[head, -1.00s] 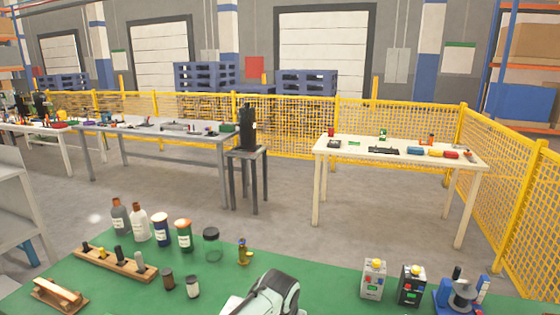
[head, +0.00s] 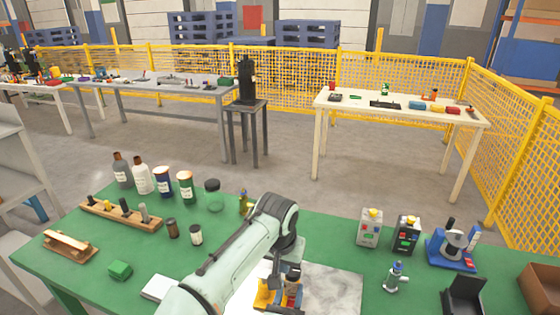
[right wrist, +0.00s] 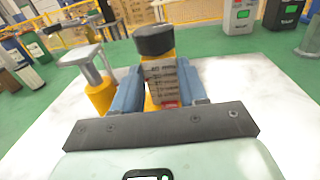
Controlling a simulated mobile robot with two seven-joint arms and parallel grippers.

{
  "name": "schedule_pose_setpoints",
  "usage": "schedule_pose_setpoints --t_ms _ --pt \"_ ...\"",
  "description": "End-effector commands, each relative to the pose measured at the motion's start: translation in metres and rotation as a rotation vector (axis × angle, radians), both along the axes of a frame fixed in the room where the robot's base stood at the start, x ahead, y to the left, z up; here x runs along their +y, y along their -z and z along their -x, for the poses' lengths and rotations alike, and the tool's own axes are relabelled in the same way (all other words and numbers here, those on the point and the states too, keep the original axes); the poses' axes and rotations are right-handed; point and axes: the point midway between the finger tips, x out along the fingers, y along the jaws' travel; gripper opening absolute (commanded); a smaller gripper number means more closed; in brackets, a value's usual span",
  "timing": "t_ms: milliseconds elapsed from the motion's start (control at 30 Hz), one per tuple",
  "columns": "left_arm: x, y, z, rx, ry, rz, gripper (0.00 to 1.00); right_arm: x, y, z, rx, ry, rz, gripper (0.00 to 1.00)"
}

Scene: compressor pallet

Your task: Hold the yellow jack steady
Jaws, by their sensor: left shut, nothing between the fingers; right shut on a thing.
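The yellow jack (right wrist: 155,67) stands upright on the pale marbled plate (head: 335,284), with a black knob on top and a printed label on its face. My right gripper (right wrist: 162,85) is shut on it, one blue finger on each side, in the right wrist view. In the head view yellow parts (head: 263,294) show beneath my arm, which hides much of them. Just left of the held body, a yellow cylinder (right wrist: 98,92) carries a grey metal top; I cannot tell whether the two are joined. My left gripper is not in view.
A small metal fitting (head: 396,277) stands right of the plate. A grey box (head: 369,230), a black box (head: 406,236) and a blue-based device (head: 452,248) are behind it. Bottles (head: 142,177) and a wooden peg rack (head: 120,213) stand at left. A green block (head: 120,270) lies at front left.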

Motion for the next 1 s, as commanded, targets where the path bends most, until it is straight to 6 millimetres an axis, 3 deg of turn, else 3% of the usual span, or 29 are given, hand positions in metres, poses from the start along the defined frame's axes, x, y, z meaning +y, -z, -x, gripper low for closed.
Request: schedule_pose_setpoints --t_ms 233,267,333,733,1000 --pt "0.000 0.000 0.000 0.000 0.000 0.000 0.00 0.000 0.000 0.000 -0.001 -0.001 -0.001 0.00" --pt "0.000 0.000 0.000 0.000 0.000 0.000 0.00 0.000 0.000 0.000 -0.001 -0.001 -0.001 0.49" --pt "0.000 0.001 0.000 0.000 0.000 0.000 0.00 0.000 0.000 0.000 -0.001 -0.001 -0.001 0.71" --pt "0.000 0.001 0.000 0.000 0.000 0.000 0.00 0.002 0.000 0.007 0.001 -0.001 0.000 0.72" --pt "0.000 0.001 0.000 0.000 0.000 0.000 0.00 0.014 0.000 0.057 0.002 -0.004 0.001 0.72"
